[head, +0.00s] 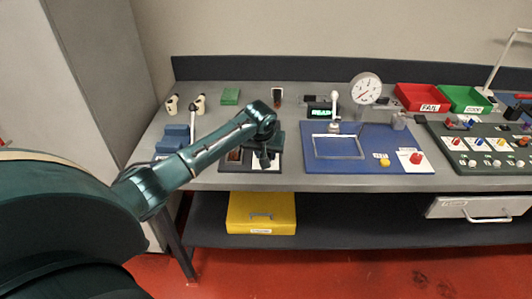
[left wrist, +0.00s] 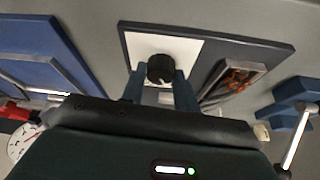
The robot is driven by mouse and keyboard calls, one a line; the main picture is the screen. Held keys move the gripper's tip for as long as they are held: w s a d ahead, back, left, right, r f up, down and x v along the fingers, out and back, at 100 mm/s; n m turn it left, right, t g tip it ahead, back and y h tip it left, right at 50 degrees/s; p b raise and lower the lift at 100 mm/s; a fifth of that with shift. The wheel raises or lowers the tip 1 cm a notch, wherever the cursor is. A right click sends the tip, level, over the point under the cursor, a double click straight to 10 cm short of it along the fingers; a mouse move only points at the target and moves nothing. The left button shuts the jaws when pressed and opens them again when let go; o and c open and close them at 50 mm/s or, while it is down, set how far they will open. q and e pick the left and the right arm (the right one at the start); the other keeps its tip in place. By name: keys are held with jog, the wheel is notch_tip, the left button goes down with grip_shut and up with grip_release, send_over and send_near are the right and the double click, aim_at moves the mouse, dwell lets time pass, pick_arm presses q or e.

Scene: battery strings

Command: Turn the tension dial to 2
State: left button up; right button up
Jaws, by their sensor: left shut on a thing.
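The tension dial (left wrist: 160,70) is a small black round knob on a white panel face (left wrist: 140,45) set in a dark plate (left wrist: 272,48). My left gripper (left wrist: 160,84) has one blue finger on each side of the knob and is shut on it. In the head view my left gripper (head: 264,156) reaches down over the same dark plate (head: 274,167), and the knob is hidden behind it. The dial's numbers and the knob's pointing direction are too small to read. My right gripper is in neither view.
A metal-framed slot with orange-brown contents (left wrist: 236,80) sits beside the white panel. A blue mat (head: 315,181) with a frame and red and yellow buttons lies to the right. Blue blocks (head: 172,140) stand to the left. A round gauge (head: 366,88) stands behind.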

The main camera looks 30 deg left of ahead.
pick_arm(q)
jog(key=m+h, duration=0.1)
jog(key=m, duration=0.1)
jog(key=m+h, duration=0.1)
jog(key=m, duration=0.2)
jog(key=shift+a+m, duration=0.2)
jog(key=shift+m, duration=0.1)
dwell(0.5)
jog(key=o, duration=1)
jog(key=b+v, duration=0.1)
jog(key=v, duration=1.2)
jog(key=shift+s+a, duration=0.1)
jog(key=shift+s, duration=0.1)
